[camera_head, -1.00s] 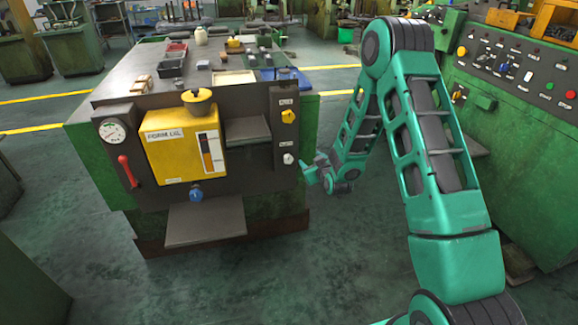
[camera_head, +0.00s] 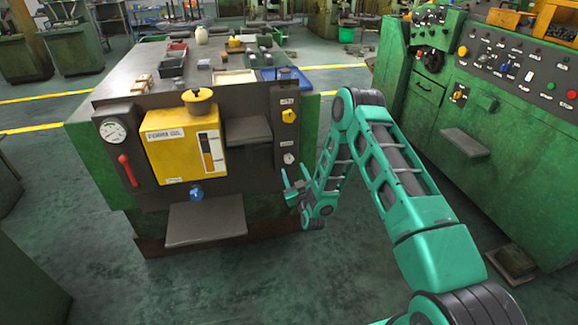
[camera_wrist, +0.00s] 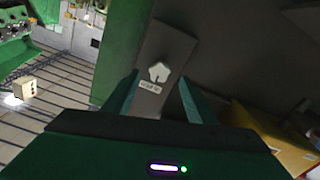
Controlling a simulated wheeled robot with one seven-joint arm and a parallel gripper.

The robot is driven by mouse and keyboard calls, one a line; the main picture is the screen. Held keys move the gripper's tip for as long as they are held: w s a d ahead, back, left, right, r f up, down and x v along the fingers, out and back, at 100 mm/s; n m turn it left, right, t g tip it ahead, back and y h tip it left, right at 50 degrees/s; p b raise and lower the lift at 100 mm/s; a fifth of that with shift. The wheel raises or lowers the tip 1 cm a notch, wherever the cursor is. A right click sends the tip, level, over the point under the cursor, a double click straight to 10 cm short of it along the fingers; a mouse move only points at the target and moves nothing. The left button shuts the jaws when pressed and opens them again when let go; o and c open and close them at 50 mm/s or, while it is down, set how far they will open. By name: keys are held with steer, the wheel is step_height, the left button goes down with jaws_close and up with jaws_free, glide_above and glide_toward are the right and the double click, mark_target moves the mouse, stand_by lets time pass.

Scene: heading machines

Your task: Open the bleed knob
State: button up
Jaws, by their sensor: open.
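A white lobed knob (camera_head: 289,158) sits low on the dark strip at the machine's right front, under a small label. It also shows in the wrist view (camera_wrist: 158,73), between the fingertips in the picture and beyond them. A yellow knob (camera_head: 288,117) sits above it on the same strip, and a blue knob (camera_head: 196,194) is below the yellow tank. The labels are too small to read, so I cannot tell which knob is the bleed knob. My gripper (camera_head: 294,184) is open and empty, just below the white knob and apart from it.
The yellow tank (camera_head: 183,143), red lever (camera_head: 127,170) and gauge (camera_head: 114,130) are left of the strip. A grey shelf (camera_head: 205,222) juts out below. Another green machine (camera_head: 430,105) stands at the right.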

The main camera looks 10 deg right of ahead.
mark_target(290, 162)
steer(key=w, duration=0.6)
